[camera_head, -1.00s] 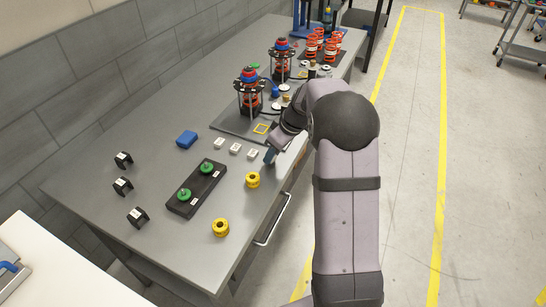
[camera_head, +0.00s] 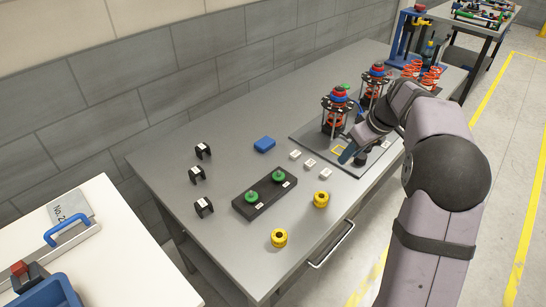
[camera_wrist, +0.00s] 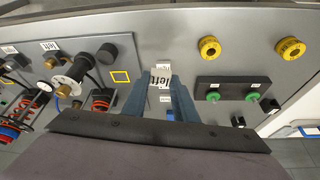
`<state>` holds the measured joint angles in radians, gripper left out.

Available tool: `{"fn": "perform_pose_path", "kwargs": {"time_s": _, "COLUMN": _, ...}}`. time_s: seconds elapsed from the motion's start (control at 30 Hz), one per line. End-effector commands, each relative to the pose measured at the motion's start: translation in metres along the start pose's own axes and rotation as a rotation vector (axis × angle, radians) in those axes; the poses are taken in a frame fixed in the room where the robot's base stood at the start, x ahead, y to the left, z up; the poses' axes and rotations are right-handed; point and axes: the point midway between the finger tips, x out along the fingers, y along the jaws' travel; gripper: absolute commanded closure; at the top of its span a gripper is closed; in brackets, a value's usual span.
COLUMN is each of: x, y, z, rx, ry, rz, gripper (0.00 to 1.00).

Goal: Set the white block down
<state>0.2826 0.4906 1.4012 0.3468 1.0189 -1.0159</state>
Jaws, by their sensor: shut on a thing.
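My gripper (camera_wrist: 160,86) is shut on a white block (camera_wrist: 160,76) marked "left", held between its two blue-grey fingertips in the wrist view. In the head view my gripper (camera_head: 347,156) is over the table near a yellow square outline (camera_head: 338,150) on the dark plate; the held block cannot be made out there. The yellow outline (camera_wrist: 121,77) is left of the fingers in the wrist view. Whether the held block touches any surface cannot be told.
A caged assembly with an orange spring (camera_head: 335,112) stands on the dark plate (camera_head: 308,136).

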Motion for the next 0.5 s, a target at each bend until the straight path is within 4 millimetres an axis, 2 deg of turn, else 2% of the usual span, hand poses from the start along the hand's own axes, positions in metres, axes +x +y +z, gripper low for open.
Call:
{"fn": "perform_pose_path", "kwargs": {"time_s": 0.17, "x": 0.009, "y": -0.009, "z": -0.037, "rx": 0.008, "ry": -0.012, "rz": 0.000, "gripper": 0.99}}
{"fn": "perform_pose_path", "kwargs": {"time_s": 0.27, "x": 0.019, "y": -0.020, "z": -0.067, "rx": 0.020, "ry": -0.021, "rz": 0.004, "gripper": 0.99}}
{"fn": "perform_pose_path", "kwargs": {"time_s": 0.37, "x": 0.032, "y": -0.037, "z": -0.102, "rx": 0.038, "ry": -0.030, "rz": 0.010, "gripper": 0.99}}
{"fn": "perform_pose_path", "kwargs": {"time_s": 0.5, "x": 0.051, "y": -0.070, "z": -0.150, "rx": 0.066, "ry": -0.034, "rz": 0.026, "gripper": 0.99}}
